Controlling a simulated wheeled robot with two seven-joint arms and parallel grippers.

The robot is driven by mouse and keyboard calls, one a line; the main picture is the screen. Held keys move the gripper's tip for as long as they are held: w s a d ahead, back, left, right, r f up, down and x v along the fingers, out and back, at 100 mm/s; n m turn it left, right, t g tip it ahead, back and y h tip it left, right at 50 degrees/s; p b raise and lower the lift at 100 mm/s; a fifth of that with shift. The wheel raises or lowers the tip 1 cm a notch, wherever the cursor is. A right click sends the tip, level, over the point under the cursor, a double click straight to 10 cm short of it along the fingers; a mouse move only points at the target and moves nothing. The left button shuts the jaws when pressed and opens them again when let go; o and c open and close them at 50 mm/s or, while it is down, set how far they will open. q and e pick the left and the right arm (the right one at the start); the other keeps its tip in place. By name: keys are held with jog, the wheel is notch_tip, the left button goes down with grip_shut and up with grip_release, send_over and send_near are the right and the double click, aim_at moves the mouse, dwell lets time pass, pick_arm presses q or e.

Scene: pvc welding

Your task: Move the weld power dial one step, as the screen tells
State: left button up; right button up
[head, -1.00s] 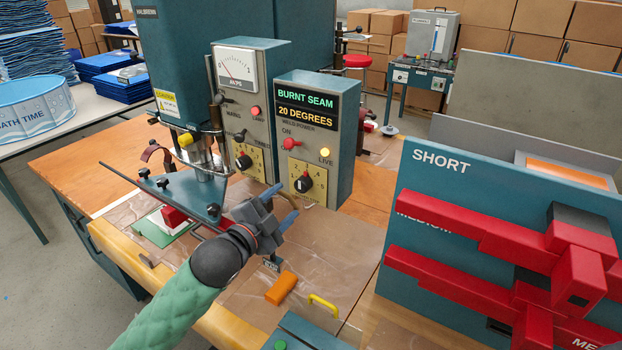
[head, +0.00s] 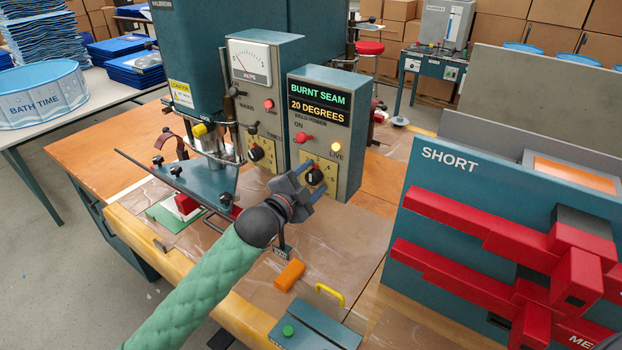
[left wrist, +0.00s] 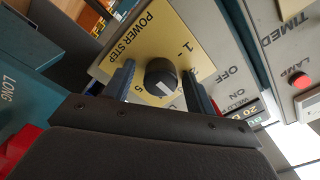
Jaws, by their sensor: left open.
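The weld power dial (head: 315,177) is a black knob with a white mark on a yellow plate, low on the right control box (head: 350,130). The screen (head: 318,105) on that box reads "BURNT SEAM" in green and "20 DEGREES" in orange. My left gripper (head: 308,183) is open with its fingers close to the dial. In the left wrist view the dial (left wrist: 161,78) sits between the two open fingers (left wrist: 160,92), with gaps showing beside it. Part of the number scale is hidden. My right gripper is not in view.
A second box with a gauge (head: 250,62) and its own timer dial (head: 256,153) stands left of the power dial. An orange block (head: 289,275) lies on the bench. A board with red bars (head: 450,215) stands at right.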

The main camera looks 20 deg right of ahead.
pick_arm(q)
jog(key=c, duration=1)
jog(key=shift+n, duration=0.8)
jog(key=shift+r+n+p, duration=0.1)
jog(key=shift+n+p, duration=0.45)
jog(key=shift+n, duration=0.65)
jog(key=shift+a+n, duration=0.1)
jog(key=shift+n, duration=1.1)
jog(key=shift+n+p, duration=0.55)
jog(key=shift+n, duration=0.75)
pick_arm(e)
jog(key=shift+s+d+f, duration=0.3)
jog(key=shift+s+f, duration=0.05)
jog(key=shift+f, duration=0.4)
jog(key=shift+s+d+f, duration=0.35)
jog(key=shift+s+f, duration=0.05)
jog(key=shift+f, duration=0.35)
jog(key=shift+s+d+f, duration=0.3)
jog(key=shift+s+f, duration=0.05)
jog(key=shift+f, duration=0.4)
